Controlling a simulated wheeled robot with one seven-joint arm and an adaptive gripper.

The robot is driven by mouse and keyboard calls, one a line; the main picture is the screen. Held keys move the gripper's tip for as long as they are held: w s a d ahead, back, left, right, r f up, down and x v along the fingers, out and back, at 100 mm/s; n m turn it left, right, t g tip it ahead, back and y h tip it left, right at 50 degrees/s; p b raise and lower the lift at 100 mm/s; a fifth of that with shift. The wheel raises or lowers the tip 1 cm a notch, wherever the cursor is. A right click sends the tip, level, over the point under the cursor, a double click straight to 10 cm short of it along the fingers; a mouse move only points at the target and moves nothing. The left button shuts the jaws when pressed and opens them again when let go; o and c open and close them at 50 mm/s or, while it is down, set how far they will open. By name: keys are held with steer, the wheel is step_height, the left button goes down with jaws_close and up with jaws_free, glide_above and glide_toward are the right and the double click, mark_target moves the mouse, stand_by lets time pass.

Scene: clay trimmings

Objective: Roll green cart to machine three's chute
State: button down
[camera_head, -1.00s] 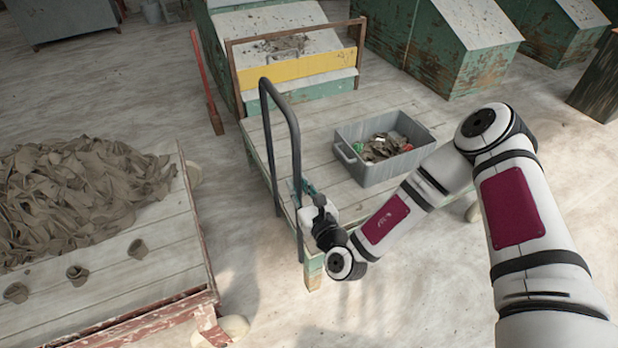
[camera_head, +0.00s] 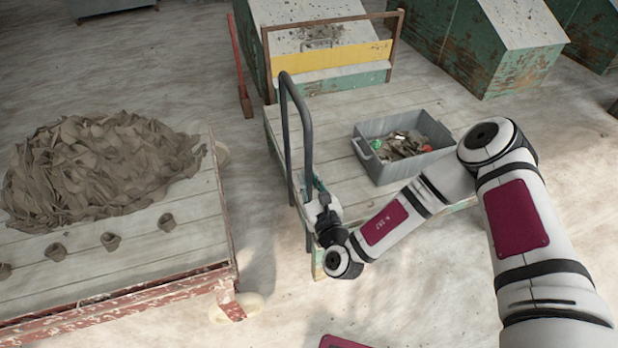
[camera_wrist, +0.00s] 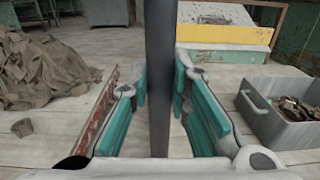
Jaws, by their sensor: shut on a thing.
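The cart (camera_head: 335,133) has a pale plank deck, worn green edges and a dark grey upright loop handle (camera_head: 285,120) at its left end. My gripper (camera_head: 313,193) is shut on the near post of the handle, low down near the deck. In the wrist view the dark post (camera_wrist: 159,90) stands upright between the teal finger pads. A green machine (camera_head: 300,30) with a sloped pale top and a yellow front panel (camera_head: 330,63) stands just beyond the cart's far end. I cannot see a number on it.
A grey bin (camera_head: 385,167) of scraps rides on the cart. A second plank cart (camera_head: 90,270) with a clay heap (camera_head: 100,165) and several small pots stands at left. A red-handled tool (camera_head: 240,70) stands left of the machine. More green machines (camera_head: 500,50) stand at right. Bare floor separates the carts.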

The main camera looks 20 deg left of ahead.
steer(key=s+a+p, duration=0.3)
steer(key=s+a, duration=0.1)
steer(key=a, duration=0.2)
steer(key=shift+s, duration=0.15)
steer(key=c, duration=0.8)
jaws_free()
steer(key=shift+d, duration=0.15)
steer(key=p+v, duration=0.7)
steer(key=v, duration=0.2)
steer(key=shift+p, duration=0.3)
